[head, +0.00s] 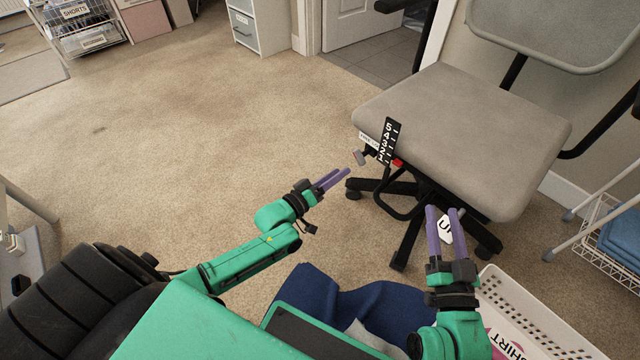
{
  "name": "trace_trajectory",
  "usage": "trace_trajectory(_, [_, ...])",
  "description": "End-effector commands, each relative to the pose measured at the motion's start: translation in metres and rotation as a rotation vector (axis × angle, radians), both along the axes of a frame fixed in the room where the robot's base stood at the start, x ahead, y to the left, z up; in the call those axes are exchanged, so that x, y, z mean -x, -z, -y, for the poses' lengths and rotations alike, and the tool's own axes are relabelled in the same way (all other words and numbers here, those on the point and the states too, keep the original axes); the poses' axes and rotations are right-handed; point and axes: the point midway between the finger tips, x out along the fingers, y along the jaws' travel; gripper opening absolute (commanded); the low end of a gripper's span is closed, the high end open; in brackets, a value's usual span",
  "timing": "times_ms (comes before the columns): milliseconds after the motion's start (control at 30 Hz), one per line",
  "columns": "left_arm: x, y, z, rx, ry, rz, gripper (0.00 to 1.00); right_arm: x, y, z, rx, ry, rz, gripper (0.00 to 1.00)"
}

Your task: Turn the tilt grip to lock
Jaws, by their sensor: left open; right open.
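A grey office chair (460,125) stands right of centre. A small grey grip (360,157) sticks out under the left edge of its seat; it looks like the tilt grip. Beside it is an upright black scale (388,142) with white numbers and a red mark (397,163). A white label there is partly covered. My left gripper (342,178) is open and empty, its fingertips just left of and below the grip, apart from it. My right gripper (443,210) is open and empty in front of the seat's underside, partly covering a white tag (446,230) with black letters.
The chair's black wheeled base (405,225) is below the seat. A white basket (535,320) and dark blue cloth (345,300) lie near me. A drying rack (600,220) stands at the right. Carpet at the left is open. Drawers (262,25) stand at the back.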

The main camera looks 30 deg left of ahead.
Motion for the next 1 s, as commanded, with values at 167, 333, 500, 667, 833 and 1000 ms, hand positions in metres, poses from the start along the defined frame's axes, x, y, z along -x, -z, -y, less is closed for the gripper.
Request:
trace_trajectory(167, [0.011,-0.001,-0.005,0.0,-0.001,-0.001,0.5,0.02,0.046,-0.004,0.022,-0.021,-0.143,0.5])
trace_trajectory(333, [0.022,-0.001,-0.009,-0.001,0.0,-0.001,0.5,0.045,0.089,-0.006,0.04,-0.042,-0.276,0.5])
trace_trajectory(500, [0.036,-0.001,-0.014,-0.001,0.0,-0.003,0.5,0.076,0.126,-0.008,0.061,-0.065,-0.412,0.5])
trace_trajectory(667, [0.049,-0.001,-0.019,-0.001,0.0,-0.001,0.5,0.101,0.151,-0.009,0.075,-0.082,-0.507,0.5])
trace_trajectory(833, [0.053,0.0,-0.021,-0.001,0.0,-0.001,0.5,0.11,0.16,-0.01,0.08,-0.089,-0.541,0.5])
trace_trajectory(1000, [0.053,0.0,-0.021,0.0,-0.001,-0.001,0.5,0.11,0.16,-0.01,0.08,-0.089,-0.541,0.5])
